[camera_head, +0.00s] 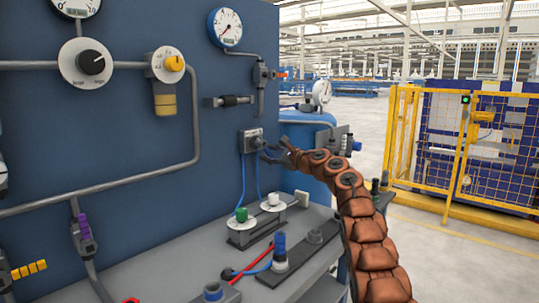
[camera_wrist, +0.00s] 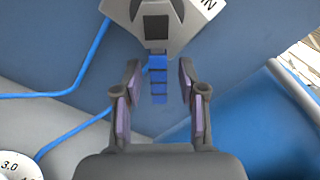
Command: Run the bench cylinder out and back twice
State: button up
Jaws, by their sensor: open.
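My gripper (camera_head: 275,155) is at the grey valve box (camera_head: 247,141) on the blue wall panel. In the wrist view my gripper (camera_wrist: 158,90) is open, with a blue ribbed lever (camera_wrist: 158,78) between its fingers and a visible gap on each side. The lever hangs from a grey body (camera_wrist: 157,22) with a partly cut-off label. On the bench, a grey base (camera_head: 290,262) carries a blue ribbed piece (camera_head: 280,248) and a dark round fitting. I cannot tell for certain which part is the bench cylinder.
Green and white knobs (camera_head: 257,217) stand on the bench (camera_head: 150,277). Blue hoses (camera_head: 242,185) run down from the valve box. A blue tank (camera_head: 303,128) stands behind my arm. A yellow fence (camera_head: 455,150) is at the right, with open floor before it.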

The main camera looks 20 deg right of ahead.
jog(key=shift+s+d, duration=0.1)
jog(key=v, duration=1.1)
jog(key=shift+s+d, duration=0.15)
jog(key=shift+s, duration=0.15)
dwell(0.8)
dwell(0.5)
